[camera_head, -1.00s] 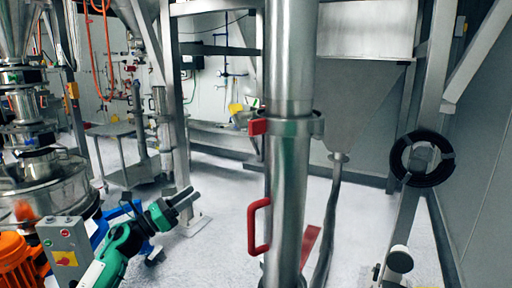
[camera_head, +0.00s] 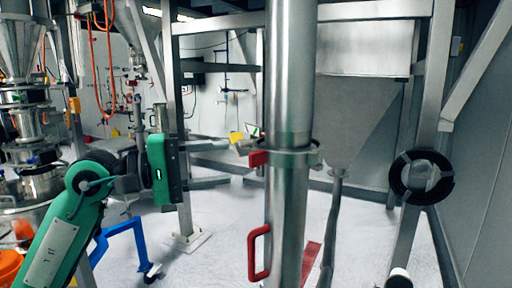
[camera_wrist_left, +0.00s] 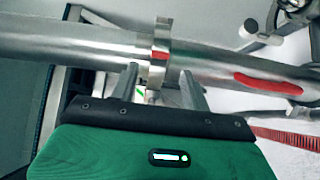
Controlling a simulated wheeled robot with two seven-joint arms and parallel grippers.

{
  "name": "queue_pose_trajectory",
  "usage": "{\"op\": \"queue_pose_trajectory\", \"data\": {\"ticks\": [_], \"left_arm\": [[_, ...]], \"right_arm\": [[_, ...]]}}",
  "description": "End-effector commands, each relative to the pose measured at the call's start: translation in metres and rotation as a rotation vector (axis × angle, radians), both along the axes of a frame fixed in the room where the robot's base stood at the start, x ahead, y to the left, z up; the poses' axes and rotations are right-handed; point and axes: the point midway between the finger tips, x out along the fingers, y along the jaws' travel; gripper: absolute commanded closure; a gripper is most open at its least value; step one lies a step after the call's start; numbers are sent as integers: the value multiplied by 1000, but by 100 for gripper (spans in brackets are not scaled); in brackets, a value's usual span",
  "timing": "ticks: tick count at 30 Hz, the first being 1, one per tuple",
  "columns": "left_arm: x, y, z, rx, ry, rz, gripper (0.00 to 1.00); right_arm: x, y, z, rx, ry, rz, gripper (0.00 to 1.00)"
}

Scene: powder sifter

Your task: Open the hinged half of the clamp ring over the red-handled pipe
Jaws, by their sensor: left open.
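The upright steel pipe (camera_head: 288,212) with a red handle (camera_head: 259,252) stands in the middle of the head view. The clamp ring (camera_head: 304,157) is around it above the handle, with a red tab (camera_head: 257,158) on its left side. My left gripper (camera_head: 229,165) is open and empty, left of the ring, fingers pointing at it. In the left wrist view the ring (camera_wrist_left: 160,52) lies ahead of the two fingers (camera_wrist_left: 161,78), one on either side of its line. Whether they touch it I cannot tell. The ring's far side is hidden. My right gripper is not in view.
A grey hopper (camera_head: 360,110) with a hose stands behind the pipe at right. A steel frame post (camera_head: 172,110) stands behind my left arm. A black ring-shaped part (camera_head: 421,177) is at right.

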Motion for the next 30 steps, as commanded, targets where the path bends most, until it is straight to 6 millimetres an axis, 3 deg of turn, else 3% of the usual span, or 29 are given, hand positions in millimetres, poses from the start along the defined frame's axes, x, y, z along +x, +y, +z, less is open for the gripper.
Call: {"op": "queue_pose_trajectory", "data": {"ticks": [3, 12, 25, 30], "left_arm": [[9, -25, 6, -2, 4, -5, 53], [27, -64, 2, -2, 5, -1, 53], [30, -72, 0, -2, 2, 1, 53], [30, -72, 0, -2, 3, 1, 84]], "right_arm": [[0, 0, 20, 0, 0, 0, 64], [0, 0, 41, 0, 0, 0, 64], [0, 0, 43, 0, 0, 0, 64], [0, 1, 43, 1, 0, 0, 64]]}}
